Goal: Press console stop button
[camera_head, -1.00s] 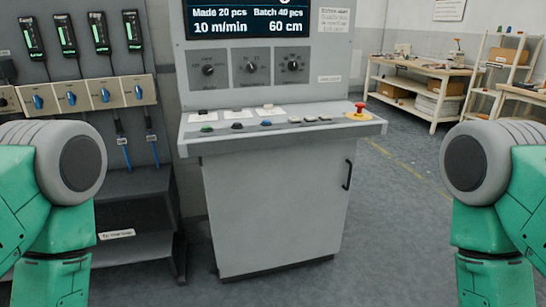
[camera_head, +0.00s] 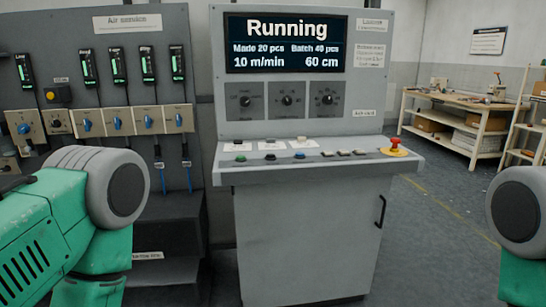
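The grey console (camera_head: 305,170) stands ahead of me. Its screen (camera_head: 285,44) reads "Running", 10 m/min and 60 cm. On its sloping ledge sit a green button (camera_head: 240,158), a black button (camera_head: 270,156) and a blue button (camera_head: 299,154), each with a small white label behind it. The label text is too small to read. Several small light buttons (camera_head: 343,153) lie further right. A red mushroom button (camera_head: 395,143) on a yellow base is at the ledge's right end. Both my grippers are out of view; only green and grey upper arm parts show.
An air service panel (camera_head: 130,80) with gauges and blue-handled valves stands left of the console. Three dials (camera_head: 286,100) are on the console face. A wooden workbench (camera_head: 465,105) and shelves are at the back right. Grey floor is open to the right.

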